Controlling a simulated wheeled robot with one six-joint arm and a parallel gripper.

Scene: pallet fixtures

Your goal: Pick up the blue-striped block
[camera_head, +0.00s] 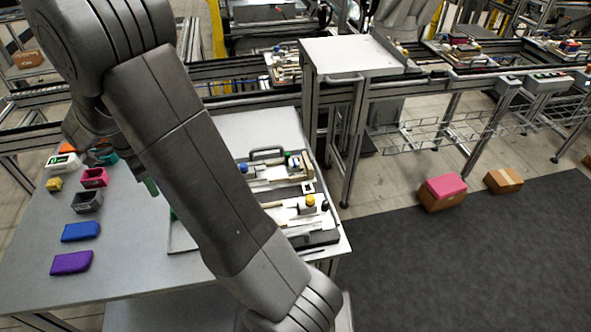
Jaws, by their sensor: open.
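A blue block (80,231) lies flat on the left part of the grey table (125,275). No stripes can be made out on it, so I cannot tell whether it is the blue-striped block.
A purple block (71,263), a grey hollow block (87,201), a pink hollow block (94,177) and a small yellow piece (54,184) stand near the blue block. A tool tray (182,240) is partly behind my arm. The front left tabletop is clear.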

